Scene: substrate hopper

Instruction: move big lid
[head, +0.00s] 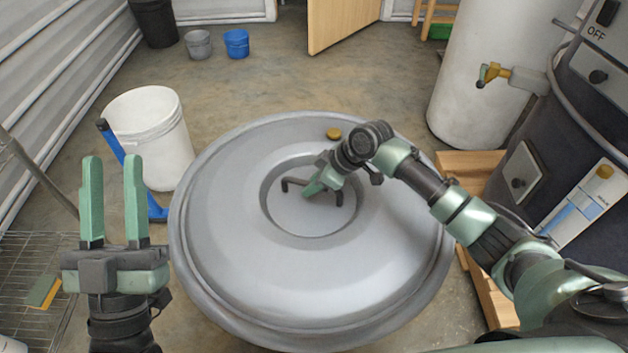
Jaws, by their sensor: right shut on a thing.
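The big lid (225,225) is a large round grey lid with a recessed middle and a dark bar handle (290,184). It fills the centre of the head view, and what is under it is hidden. My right arm reaches in from the right, and my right gripper (313,188) is shut on the handle in the recess. The wrist hides part of the handle. My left gripper (113,172) is open and empty, fingers pointing up, to the left of the lid and apart from it.
A white bucket (150,140) stands left of the lid beside a blue-handled tool (112,142). A wire rack (30,265) is at lower left. A white tank (485,80) and dark machine (535,130) stand at right. Small buckets (236,43) stand behind on mostly clear floor.

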